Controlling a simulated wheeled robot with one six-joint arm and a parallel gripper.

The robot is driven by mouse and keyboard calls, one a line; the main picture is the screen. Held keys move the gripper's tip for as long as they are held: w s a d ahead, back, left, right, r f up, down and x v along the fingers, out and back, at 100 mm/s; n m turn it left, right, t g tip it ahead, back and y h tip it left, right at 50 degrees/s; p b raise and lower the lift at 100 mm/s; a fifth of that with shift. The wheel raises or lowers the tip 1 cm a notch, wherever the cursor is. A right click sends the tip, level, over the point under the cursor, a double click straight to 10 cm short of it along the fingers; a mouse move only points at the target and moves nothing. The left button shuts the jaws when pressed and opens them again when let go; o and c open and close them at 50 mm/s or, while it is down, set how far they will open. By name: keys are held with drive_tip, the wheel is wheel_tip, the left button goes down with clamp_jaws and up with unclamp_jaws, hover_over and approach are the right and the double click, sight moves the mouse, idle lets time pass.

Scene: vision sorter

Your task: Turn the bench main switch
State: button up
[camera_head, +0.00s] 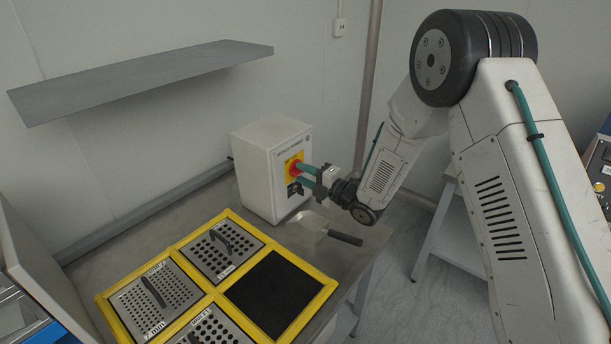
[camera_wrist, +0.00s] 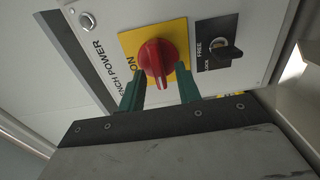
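The bench main switch is a red rotary knob on a yellow plate, on the front of a white box (camera_head: 262,165). The red knob (camera_wrist: 156,58) is large in the wrist view, beside the printed words "BENCH POWER" and "ON". In the head view the red knob (camera_head: 292,165) is partly hidden by my gripper. My gripper (camera_head: 301,175) reaches the box front from the right. In the wrist view its two green fingers (camera_wrist: 161,76) are spread apart, one on each side of the knob's lower end. Gaps show beside the knob; contact at the tips is unclear.
A black key switch (camera_wrist: 222,50) marked FREE and LOCK sits right of the knob. A scoop (camera_head: 314,224) with a black handle lies on the bench below my gripper. A yellow-framed sieve rack (camera_head: 213,290) fills the front. A grey shelf (camera_head: 140,80) hangs behind.

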drive_tip(key=v, duration=0.7)
drive_tip(key=shift+s+d, duration=0.2)
drive_tip(key=shift+d, duration=0.15)
drive_tip(key=shift+r, duration=0.1)
drive_tip(key=s+d+r+m+g+h, duration=0.1)
drive_tip(key=s+d+r+m+h, duration=0.2)
drive_tip(key=d+r+m+h, duration=0.5)
drive_tip(key=s+d+r+m+h, duration=0.3)
drive_tip(key=d+r+m+h, duration=0.3)
drive_tip(key=d, duration=0.4)
drive_tip(key=s+d+r+m+g, duration=0.1)
drive_tip(key=s+m, duration=0.4)
drive_tip(key=s, duration=0.6)
drive_tip(key=s+d+r+m+g, duration=0.1)
drive_tip(key=s+r+m+g, duration=0.2)
drive_tip(key=s, duration=0.8)
drive_tip(key=s+d+r+m+g, duration=0.1)
drive_tip(key=s+m+g, duration=0.3)
drive_tip(key=s, duration=0.7)
drive_tip(key=m, duration=0.2)
drive_tip(key=shift+s+d+r+m+g, duration=0.25)
drive_tip(key=shift+d+r+m+g, duration=0.05)
drive_tip(key=shift+d+r+g, duration=0.1)
